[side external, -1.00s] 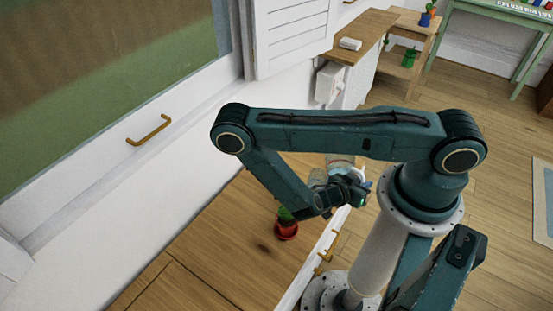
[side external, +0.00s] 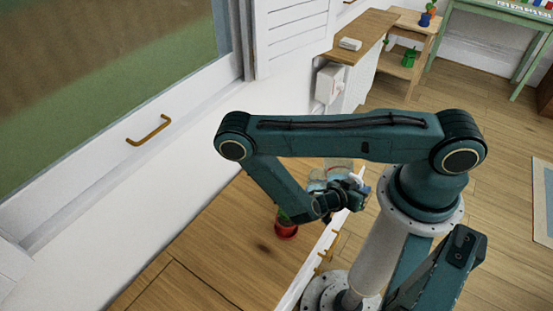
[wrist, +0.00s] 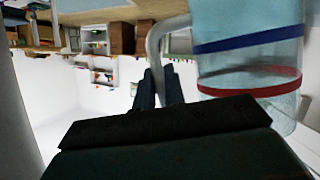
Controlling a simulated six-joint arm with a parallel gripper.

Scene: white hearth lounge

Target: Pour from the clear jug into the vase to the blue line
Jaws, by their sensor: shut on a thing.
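My gripper (wrist: 160,88) is shut on a white handle (wrist: 152,45), which curves toward a clear vessel at the right of the wrist view. I take the handle to be the clear jug's. That clear vessel (wrist: 250,62) has a blue band, a red band and pale blue contents beside the blue band. I cannot tell whether the bands are on the jug or on the vase seen through it. In the side view my gripper (side external: 350,194) is beside clear glass (side external: 338,165), partly hidden by my arm. Jug and vase cannot be told apart there.
A red pot with a green plant (side external: 286,230) stands on the wooden surface (side external: 215,255), close to my wrist. A white wall and window with a brass handle (side external: 149,131) are on the left. A wooden counter (side external: 360,38) and green table (side external: 500,12) are farther back.

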